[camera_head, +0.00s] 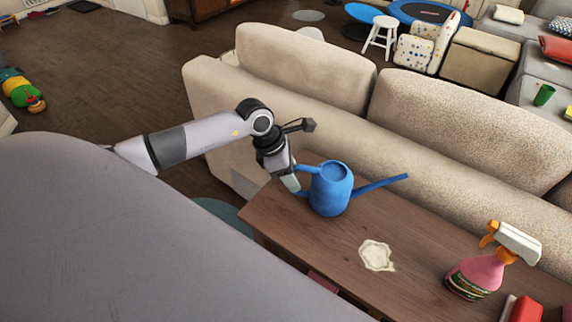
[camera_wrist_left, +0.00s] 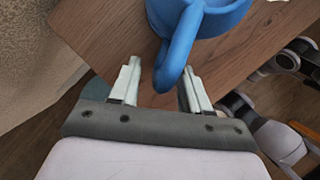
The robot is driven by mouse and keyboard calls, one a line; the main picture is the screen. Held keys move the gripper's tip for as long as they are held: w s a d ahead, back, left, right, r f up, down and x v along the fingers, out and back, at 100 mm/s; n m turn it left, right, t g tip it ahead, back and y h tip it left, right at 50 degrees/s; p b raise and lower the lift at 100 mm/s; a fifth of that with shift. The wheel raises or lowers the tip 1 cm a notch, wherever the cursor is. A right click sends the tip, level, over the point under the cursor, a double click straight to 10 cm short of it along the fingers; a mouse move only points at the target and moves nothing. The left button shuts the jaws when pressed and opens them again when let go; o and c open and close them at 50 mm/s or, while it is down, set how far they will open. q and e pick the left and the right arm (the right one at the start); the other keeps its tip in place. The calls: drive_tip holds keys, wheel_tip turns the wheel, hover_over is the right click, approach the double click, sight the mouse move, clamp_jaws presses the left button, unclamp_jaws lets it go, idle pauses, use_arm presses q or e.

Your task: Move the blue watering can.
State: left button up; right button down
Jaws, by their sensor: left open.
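The blue watering can (camera_head: 331,190) stands upright on the wooden table (camera_head: 345,239) near its left end, with its spout pointing right. My left gripper (camera_head: 294,186) is at the can's left side, by the handle. In the left wrist view the can's blue handle (camera_wrist_left: 177,55) reaches down between the two open fingers of my left gripper (camera_wrist_left: 158,88). In the head view the fingertips are partly hidden. My right gripper does not show clearly in either view.
A beige sofa (camera_head: 440,125) runs along the table's far side. A pale irregular flat object (camera_head: 376,256) lies right of the can. A pink spray bottle (camera_head: 475,275) and a red item (camera_head: 526,309) stand farther right. The tabletop between can and bottle is otherwise clear.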

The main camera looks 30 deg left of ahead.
use_arm(q)
drive_tip(key=shift+f, duration=0.2)
clamp_jaws()
drive_tip(key=shift+a, duration=0.1)
